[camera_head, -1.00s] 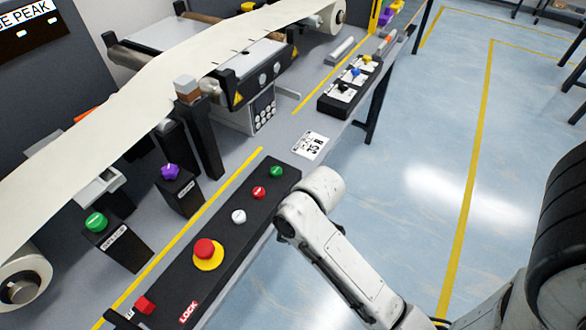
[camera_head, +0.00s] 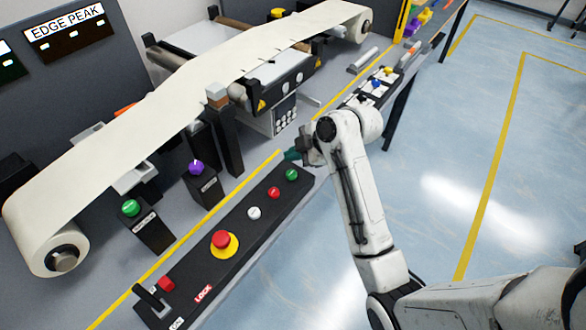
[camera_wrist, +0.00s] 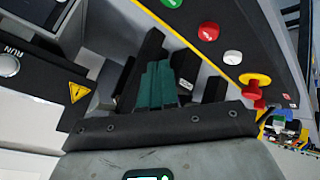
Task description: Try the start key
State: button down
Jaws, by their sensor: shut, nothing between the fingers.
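A black control panel (camera_head: 205,262) lies along the front of the bench in the head view. On it are a green button (camera_head: 291,174), a red button (camera_head: 273,192), a white button (camera_head: 254,213) and a red mushroom button on a yellow ring (camera_head: 222,240). Which one is the start key cannot be read. My gripper (camera_head: 292,154) is shut and empty, just beyond the panel's far end, close to the green button and apart from it. In the wrist view its teal fingertips (camera_wrist: 157,88) are together, with the green button (camera_wrist: 171,3) at the top edge.
A green knob (camera_head: 130,207) and a purple knob (camera_head: 196,167) stand on black posts left of the panel. A paper web (camera_head: 190,85) runs over rollers behind. Open floor lies right.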

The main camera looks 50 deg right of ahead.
aim_at(294, 175)
jog(key=shift+w+d+r+n+t, duration=0.15)
jog(key=shift+w+d+r+n, duration=0.15)
jog(key=shift+d+r, duration=0.25)
jog(key=shift+w+d+r+n+t, duration=0.15)
jog(key=shift+w+d+r+n, duration=0.15)
jog(key=shift+r, duration=0.3)
jog(key=shift+f, duration=0.15)
notch_tip(294, 175, down, 9)
jog(key=b, duration=0.6)
jog(key=shift+r+b, duration=0.2)
jog(key=shift+b, duration=0.2)
dwell(0.9)
jog(key=shift+f, duration=0.4)
jog(key=shift+f+b, duration=0.4)
jog(key=shift+f, duration=0.05)
dwell(0.6)
jog(key=shift+s, duration=0.1)
jog(key=shift+r+p, duration=0.8)
jog(key=shift+r, duration=0.05)
